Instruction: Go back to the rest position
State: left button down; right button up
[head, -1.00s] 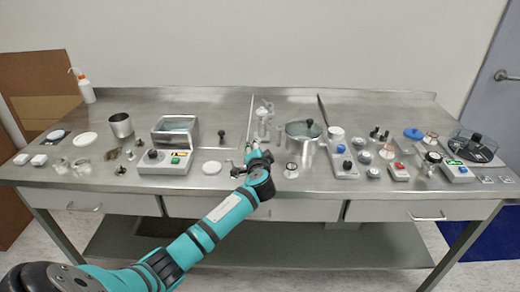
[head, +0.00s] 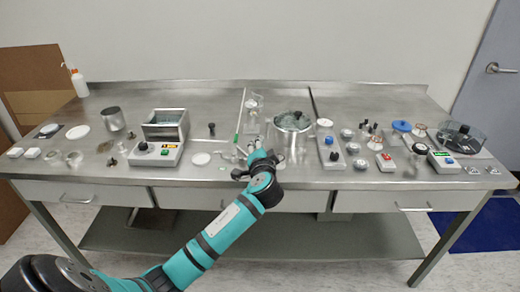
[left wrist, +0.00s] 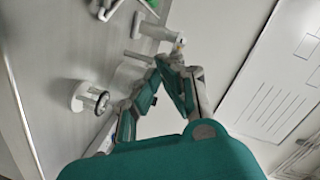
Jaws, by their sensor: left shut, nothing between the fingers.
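My left arm reaches in from the lower left in the head view. Its left gripper (head: 240,155) is at the front middle of the steel bench (head: 225,105), near the bench's front edge. In the left wrist view the left gripper (left wrist: 172,48) has its fingers together, with nothing seen between them. A round white part with a dark ring (left wrist: 88,98) is beside the fingers on the bench in that view. My right gripper is not in view.
A metal pot (head: 290,138) stands behind and right of the left gripper. A boxed control unit (head: 157,152) stands to its left. A clear round chamber (head: 460,138) is at the right end. A drawer (head: 85,196) lies under the bench front. The floor in front is clear.

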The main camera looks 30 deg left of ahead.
pick_arm(q)
jog(key=s+d+f+n+g+h, duration=0.1)
jog(key=s+d+f+g+h, duration=0.1)
jog(key=s+d+f, duration=0.4)
jog(key=s+d+f+g+h, duration=0.2)
jog(key=s+f+h, duration=0.1)
jog(key=s+f, duration=0.6)
jog(key=s+d+f+g+h, duration=0.25)
jog(key=s+d, duration=0.25)
jog(key=s, duration=0.6)
jog(key=s+d+f+g+h, duration=0.1)
jog(key=s+d+g+h, duration=0.3)
jog(key=s, duration=0.7)
notch_tip(320, 180, down, 26)
jog(key=s+d+y, duration=0.1)
jog(key=s+a+f+g, duration=0.1)
jog(key=s+a+f, duration=0.1)
jog(key=s+f, duration=1.4)
jog(key=shift+s+a, duration=0.35)
jog(key=shift+s, duration=0.15)
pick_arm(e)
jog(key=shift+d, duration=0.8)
